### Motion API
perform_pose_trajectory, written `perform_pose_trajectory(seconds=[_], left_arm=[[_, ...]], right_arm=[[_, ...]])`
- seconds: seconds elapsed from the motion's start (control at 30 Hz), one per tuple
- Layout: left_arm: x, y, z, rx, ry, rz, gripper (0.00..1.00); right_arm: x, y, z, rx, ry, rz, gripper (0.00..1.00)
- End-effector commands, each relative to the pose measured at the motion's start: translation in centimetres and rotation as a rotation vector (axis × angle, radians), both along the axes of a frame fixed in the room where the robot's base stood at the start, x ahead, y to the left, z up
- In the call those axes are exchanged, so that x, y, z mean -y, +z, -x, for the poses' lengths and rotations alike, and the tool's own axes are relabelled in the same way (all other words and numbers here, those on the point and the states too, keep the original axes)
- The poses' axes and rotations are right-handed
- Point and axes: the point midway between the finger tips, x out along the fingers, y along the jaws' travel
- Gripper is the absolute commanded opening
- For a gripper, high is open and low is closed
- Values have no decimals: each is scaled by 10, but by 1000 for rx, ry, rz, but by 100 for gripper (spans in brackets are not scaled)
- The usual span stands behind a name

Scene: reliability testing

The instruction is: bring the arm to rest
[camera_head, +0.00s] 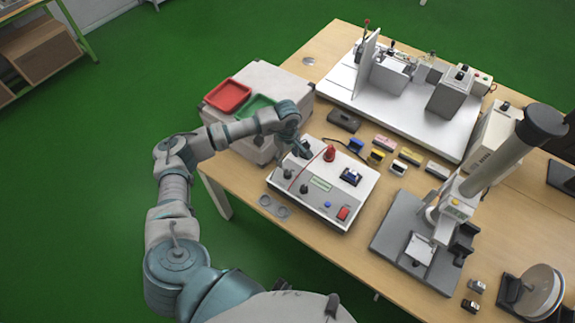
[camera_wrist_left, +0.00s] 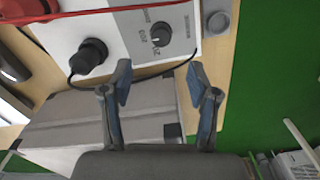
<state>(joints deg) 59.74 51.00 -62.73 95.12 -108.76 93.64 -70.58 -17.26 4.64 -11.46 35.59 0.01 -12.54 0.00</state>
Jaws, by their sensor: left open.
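My left arm (camera_head: 173,190) comes in from the lower left and bends over toward the table. Its gripper (camera_head: 302,150) is above the left end of a white test instrument (camera_head: 345,212), near its knobs. In the left wrist view the gripper (camera_wrist_left: 160,82) is open with nothing between the two fingers. I cannot tell whether the fingers touch anything. My right gripper is not in view.
A large testing machine (camera_head: 445,96) stands at the back, a grey stand (camera_head: 404,240) at the right. Green floor lies open left.

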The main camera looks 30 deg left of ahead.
Motion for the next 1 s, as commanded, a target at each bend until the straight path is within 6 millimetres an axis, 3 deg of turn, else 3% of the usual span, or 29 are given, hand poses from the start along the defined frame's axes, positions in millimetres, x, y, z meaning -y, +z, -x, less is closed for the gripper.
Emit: perform_pose_trajectory(seconds=[0.23, 0.8, 0.87, 0.93, 1.0], left_arm=[[-1, 25, -1, -1, 1, 0, 60], [2, 24, 0, -1, 0, 8, 60], [12, 21, 1, 4, -2, 40, 60], [37, 14, 3, 9, -3, 120, 60], [78, 7, 8, 15, 5, 257, 60]], right_arm=[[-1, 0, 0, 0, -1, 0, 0], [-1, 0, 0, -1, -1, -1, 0], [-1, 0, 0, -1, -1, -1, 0], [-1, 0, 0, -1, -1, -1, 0], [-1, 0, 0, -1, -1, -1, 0]])
